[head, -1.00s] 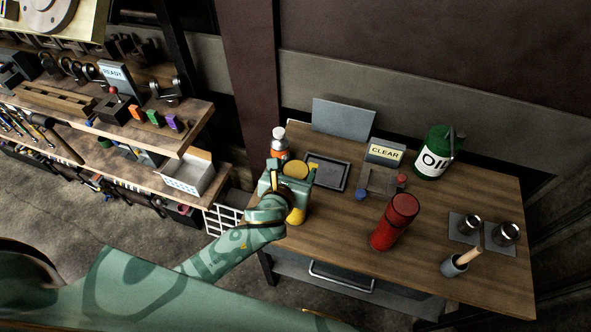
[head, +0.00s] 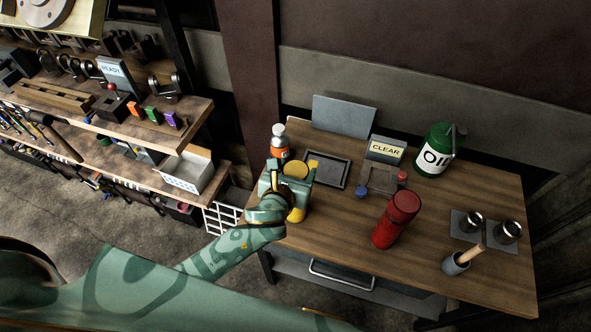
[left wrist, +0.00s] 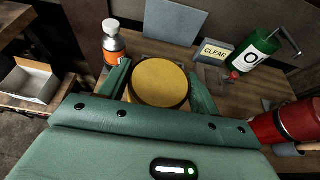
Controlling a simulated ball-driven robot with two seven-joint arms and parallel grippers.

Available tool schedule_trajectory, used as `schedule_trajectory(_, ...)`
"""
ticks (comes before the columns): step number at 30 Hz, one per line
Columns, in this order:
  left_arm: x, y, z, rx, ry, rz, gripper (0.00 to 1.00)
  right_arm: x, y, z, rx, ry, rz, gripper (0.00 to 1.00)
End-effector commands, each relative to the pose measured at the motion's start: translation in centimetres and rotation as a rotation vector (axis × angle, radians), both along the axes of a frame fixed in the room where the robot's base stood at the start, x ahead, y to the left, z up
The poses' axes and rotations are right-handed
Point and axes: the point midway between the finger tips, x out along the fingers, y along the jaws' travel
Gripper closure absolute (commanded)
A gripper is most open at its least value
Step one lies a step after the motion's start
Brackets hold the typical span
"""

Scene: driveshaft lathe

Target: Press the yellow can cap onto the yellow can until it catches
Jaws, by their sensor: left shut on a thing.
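The round yellow can cap (head: 295,170) shows as a flat disc between the fingers of my left gripper (head: 290,178), at the left end of the table. In the left wrist view the yellow disc (left wrist: 160,82) fills the space between the two green fingers. The yellow can (head: 297,214) shows only as a piece of yellow below the gripper; the gripper hides the rest. Whether cap and can touch cannot be seen. My left gripper is shut on the cap, as far as I can tell. My right gripper is not in view.
An orange-and-white bottle (head: 279,143) stands just behind the gripper. A dark tray (head: 326,170) lies to its right. The table's front middle is bare.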

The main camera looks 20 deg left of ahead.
Motion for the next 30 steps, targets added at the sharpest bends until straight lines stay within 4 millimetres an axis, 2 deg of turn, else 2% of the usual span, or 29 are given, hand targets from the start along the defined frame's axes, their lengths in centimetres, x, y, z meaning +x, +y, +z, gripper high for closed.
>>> schedule_trajectory(12, 0.0, 0.0, -0.1, 0.000, 0.001, 0.000, 0.62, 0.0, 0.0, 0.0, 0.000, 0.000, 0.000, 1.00)
schedule_trajectory(13, 0.0, 0.0, -0.1, 0.000, 0.001, 0.000, 0.35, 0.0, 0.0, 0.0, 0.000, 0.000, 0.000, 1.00)
schedule_trajectory(15, 0.0, 0.0, -0.1, 0.000, 0.001, 0.000, 0.15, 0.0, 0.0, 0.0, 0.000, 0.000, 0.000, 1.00)
schedule_trajectory(16, 0.0, 0.0, -0.1, 0.000, 0.001, 0.000, 0.12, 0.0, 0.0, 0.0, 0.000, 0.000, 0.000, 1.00)
schedule_trajectory(25, -0.2, 0.0, 0.0, 0.000, 0.001, 0.000, 0.12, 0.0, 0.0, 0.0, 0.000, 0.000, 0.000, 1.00)
schedule_trajectory(30, -2.3, 0.1, 0.9, 0.000, 0.001, -0.001, 0.12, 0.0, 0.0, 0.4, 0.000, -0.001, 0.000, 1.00)
